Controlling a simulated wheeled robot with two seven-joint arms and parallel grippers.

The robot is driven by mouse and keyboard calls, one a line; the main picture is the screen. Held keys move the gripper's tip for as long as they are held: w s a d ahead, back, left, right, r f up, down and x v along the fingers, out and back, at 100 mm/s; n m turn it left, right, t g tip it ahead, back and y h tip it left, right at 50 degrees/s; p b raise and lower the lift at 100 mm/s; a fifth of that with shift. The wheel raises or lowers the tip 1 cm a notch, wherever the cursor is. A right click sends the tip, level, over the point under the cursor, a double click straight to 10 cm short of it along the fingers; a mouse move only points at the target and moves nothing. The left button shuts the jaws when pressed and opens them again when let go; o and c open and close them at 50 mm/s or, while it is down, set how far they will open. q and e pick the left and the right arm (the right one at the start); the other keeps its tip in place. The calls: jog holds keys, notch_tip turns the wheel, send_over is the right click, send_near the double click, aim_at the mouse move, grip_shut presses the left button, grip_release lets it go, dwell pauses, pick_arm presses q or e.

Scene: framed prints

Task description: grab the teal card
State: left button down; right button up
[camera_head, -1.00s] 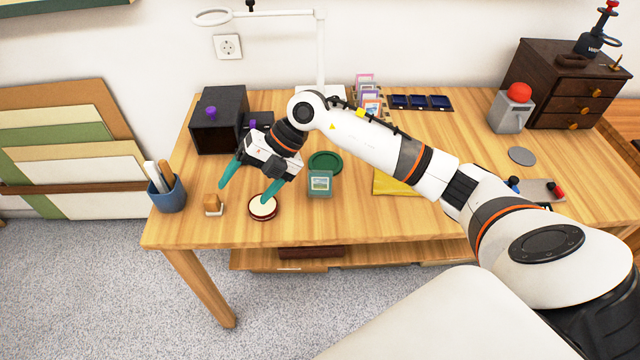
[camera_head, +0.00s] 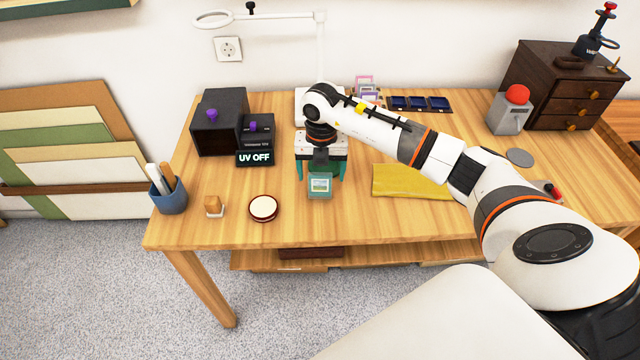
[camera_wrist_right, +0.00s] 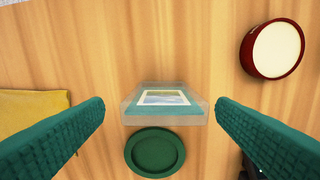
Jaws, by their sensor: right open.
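The teal card (camera_head: 320,186) stands upright in a clear holder on the table and has a small landscape picture on it. It also shows in the right wrist view (camera_wrist_right: 166,104), between the two finger tips but apart from both. My right gripper (camera_head: 320,172) is open and empty, above and just behind the card, with its teal fingers to either side. My left gripper is not in view.
A round red-rimmed pad (camera_head: 263,208) and a small wooden stamp (camera_head: 213,205) lie left of the card. A yellow cloth (camera_head: 412,182) is to its right. A black UV box (camera_head: 220,122) and a pen cup (camera_head: 168,193) stand further left. The table front is clear.

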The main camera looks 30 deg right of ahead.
aim_at(320, 186)
notch_tip(320, 186, down, 4)
jog(key=shift+a+f, duration=0.1)
jog(key=shift+a, duration=0.05)
jog(key=c, duration=1.1)
